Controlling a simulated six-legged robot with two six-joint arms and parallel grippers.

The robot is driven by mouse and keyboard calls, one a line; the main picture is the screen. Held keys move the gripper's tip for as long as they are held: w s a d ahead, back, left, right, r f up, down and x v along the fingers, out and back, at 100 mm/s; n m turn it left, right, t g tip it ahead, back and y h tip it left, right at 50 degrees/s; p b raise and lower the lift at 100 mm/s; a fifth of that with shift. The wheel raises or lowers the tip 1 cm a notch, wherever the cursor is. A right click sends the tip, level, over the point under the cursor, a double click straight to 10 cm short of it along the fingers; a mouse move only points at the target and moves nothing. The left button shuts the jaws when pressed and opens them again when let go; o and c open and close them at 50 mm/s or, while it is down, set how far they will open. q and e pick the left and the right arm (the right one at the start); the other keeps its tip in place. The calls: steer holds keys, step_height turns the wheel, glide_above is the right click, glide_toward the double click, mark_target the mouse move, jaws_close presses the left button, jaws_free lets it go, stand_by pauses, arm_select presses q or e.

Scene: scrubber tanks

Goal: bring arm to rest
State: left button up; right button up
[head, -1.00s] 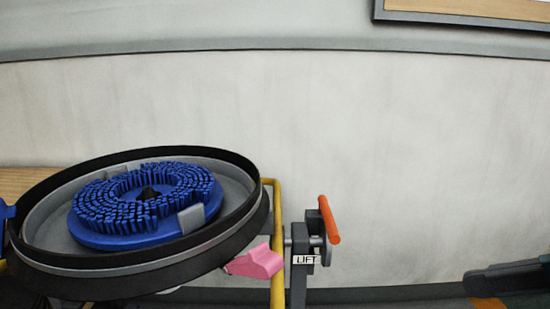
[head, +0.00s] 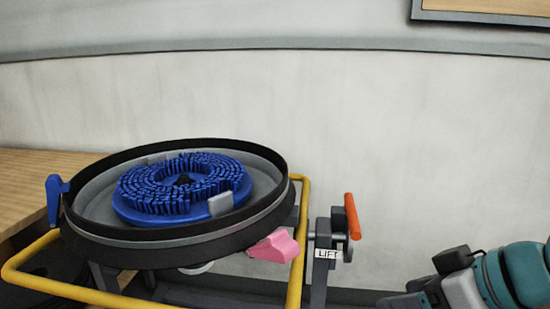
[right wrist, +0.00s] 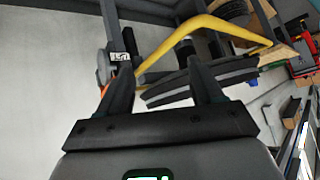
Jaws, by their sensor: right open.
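My right arm (head: 490,280) shows at the lower right of the head view. Beyond the fingers are the yellow frame (right wrist: 190,32) and the LIFT label (right wrist: 119,56). My left gripper is in neither view.
A round black tub (head: 150,245) with a blue brush disc (head: 135,205) sits within a yellow rail (head: 296,260). A wooden surface (head: 40,185) is at left.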

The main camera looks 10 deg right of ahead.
steer(key=w+a+f+m+g, duration=0.1)
steer(key=w+a+f, duration=0.15)
steer(key=f, duration=0.75)
steer(key=w+a+f+m+g+h, duration=0.1)
steer(key=w+f, duration=0.2)
steer(key=f, duration=0.7)
steer(key=w+a+f+m+g, duration=0.1)
steer(key=w+f+m+g, duration=0.1)
steer(key=f, duration=0.8)
steer(key=s+a+f+m+g, duration=0.1)
steer(key=s+a+f, duration=0.2)
steer(key=s+f, duration=0.65)
steer(key=s+a+f+m+g, duration=0.25)
steer(key=s+f, duration=0.35)
steer(key=f, duration=0.6)
step_height(320, 180, up, 30)
steer(key=a+n+p, duration=0.1)
steer(key=p, duration=2.9)
steer(key=shift+s+p, duration=0.3)
steer(key=shift+p, duration=0.1)
